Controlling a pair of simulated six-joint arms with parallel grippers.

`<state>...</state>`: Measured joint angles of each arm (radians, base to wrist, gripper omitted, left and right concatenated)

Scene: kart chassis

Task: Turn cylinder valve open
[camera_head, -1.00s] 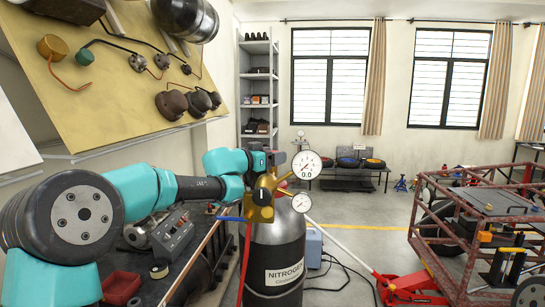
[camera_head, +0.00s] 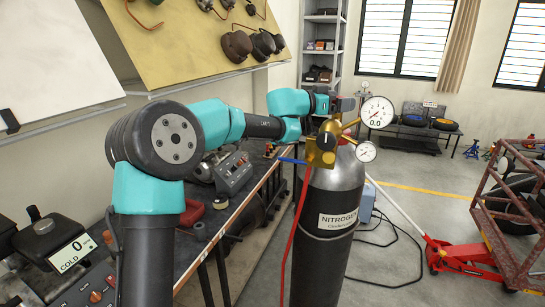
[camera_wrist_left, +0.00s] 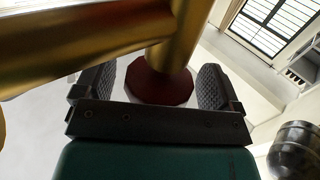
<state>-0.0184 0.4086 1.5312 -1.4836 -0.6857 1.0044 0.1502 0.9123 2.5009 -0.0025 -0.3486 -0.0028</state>
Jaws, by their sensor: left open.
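A dark grey nitrogen cylinder (camera_head: 326,240) stands upright beside the workbench. On its top is a brass valve and regulator block (camera_head: 322,152) with two white gauges; the larger gauge (camera_head: 377,112) reads 0.0. A dark red valve knob (camera_wrist_left: 160,86) shows in the left wrist view, below a brass stem; only a bit of red shows in the head view. My left gripper (camera_head: 343,104) is at the cylinder's top behind the brass block. Its fingers are open, one on each side of the knob, with visible gaps. My right gripper is not in view.
A red hose (camera_head: 293,235) hangs beside the cylinder.

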